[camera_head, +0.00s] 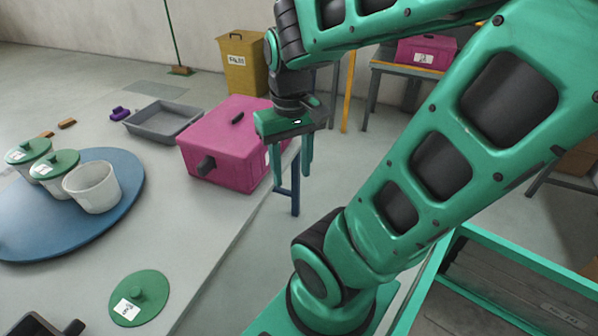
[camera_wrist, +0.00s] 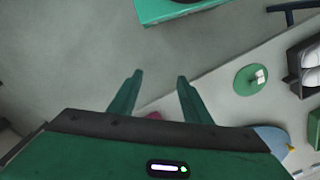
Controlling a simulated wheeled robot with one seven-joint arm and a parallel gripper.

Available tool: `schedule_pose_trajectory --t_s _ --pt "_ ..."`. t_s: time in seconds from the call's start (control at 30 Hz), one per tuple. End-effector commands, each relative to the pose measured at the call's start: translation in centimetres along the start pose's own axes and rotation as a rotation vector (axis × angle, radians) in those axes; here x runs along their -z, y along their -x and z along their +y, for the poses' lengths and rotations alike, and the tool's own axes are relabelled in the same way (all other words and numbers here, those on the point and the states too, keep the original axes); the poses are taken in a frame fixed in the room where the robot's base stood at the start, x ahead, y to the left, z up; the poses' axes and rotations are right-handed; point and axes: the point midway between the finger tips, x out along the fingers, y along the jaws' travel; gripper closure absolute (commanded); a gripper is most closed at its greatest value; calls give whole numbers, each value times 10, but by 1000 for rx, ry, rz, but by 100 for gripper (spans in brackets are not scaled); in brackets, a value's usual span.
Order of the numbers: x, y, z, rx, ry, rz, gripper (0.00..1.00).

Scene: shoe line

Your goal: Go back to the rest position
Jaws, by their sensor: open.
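My gripper (camera_head: 292,172) is open and empty. It points down just off the table's edge, to the right of the pink box in the head view. In the wrist view its two fingers (camera_wrist: 160,77) stand apart with bare floor beyond them. My arm hides part of the head view on the right.
The pink box (camera_head: 228,150) sits at the table edge beside a grey tray (camera_head: 164,122). A blue round board (camera_head: 75,222) bears a white open pot (camera_head: 92,187) and two green-lidded pots. A loose green lid (camera_head: 139,299) lies nearer. A yellow bin (camera_head: 243,62) stands behind.

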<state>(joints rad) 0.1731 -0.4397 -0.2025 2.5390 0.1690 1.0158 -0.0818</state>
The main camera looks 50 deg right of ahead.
Motion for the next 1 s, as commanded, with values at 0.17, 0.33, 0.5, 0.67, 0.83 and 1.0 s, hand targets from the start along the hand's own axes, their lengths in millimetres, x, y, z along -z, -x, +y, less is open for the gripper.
schedule_pose_trajectory --t_s 0.17,0.33,0.5,0.67,0.83,1.0 --pt "-25 2 13 13 -122 -9 56" --pt "-28 2 15 15 -140 -11 56" --pt "-28 2 14 14 -138 -11 56" --pt "-28 2 14 14 -137 -11 32" --pt "-16 -3 9 7 -136 -24 53" --pt "-16 -3 10 7 -136 -23 69"
